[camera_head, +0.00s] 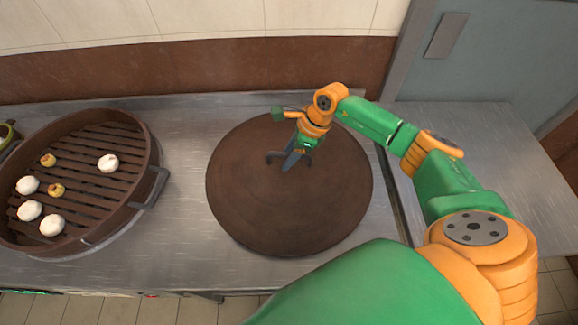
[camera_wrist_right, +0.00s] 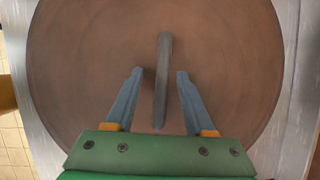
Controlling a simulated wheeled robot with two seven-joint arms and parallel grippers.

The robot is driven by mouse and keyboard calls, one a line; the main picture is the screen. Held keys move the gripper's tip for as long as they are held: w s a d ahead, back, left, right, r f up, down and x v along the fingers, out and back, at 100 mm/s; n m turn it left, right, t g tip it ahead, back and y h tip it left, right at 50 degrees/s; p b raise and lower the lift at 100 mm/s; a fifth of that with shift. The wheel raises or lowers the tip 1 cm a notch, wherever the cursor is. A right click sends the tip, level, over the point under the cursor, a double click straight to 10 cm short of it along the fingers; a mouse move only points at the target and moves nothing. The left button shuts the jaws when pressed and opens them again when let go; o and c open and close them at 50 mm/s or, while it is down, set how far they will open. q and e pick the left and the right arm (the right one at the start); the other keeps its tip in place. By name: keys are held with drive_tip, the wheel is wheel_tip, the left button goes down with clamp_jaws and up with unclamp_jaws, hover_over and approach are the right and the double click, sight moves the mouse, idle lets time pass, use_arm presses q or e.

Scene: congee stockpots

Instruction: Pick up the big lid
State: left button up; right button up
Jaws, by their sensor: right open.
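The big lid (camera_head: 300,215) is a round brown disc lying on the metal counter in the middle of the head view. It fills most of the right wrist view (camera_wrist_right: 85,65). A grey bar handle (camera_wrist_right: 163,75) stands at its middle. My right gripper (camera_head: 288,161) is over the lid's middle. In the right wrist view its two fingers (camera_wrist_right: 158,74) are spread on either side of the handle with gaps to it, open and empty. Whether the fingertips are level with the handle is hard to tell. My left gripper is not in view.
A brown steamer basket (camera_head: 149,190) with white buns (camera_head: 52,225) and small yellow pieces (camera_head: 56,190) stands left of the lid, with a side handle facing it. A brown and tiled wall runs behind. Bare metal counter (camera_head: 185,245) lies between basket and lid.

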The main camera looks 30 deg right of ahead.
drive_tip(key=shift+w+f, duration=0.15)
drive_tip(key=shift+f, duration=0.1)
drive_tip(key=shift+d, duration=0.1)
drive_tip(key=shift+f+b, duration=0.2)
drive_tip(key=shift+b, duration=0.15)
clamp_jaws()
idle(0.3)
drive_tip(key=shift+r, duration=0.1)
idle(1.2)
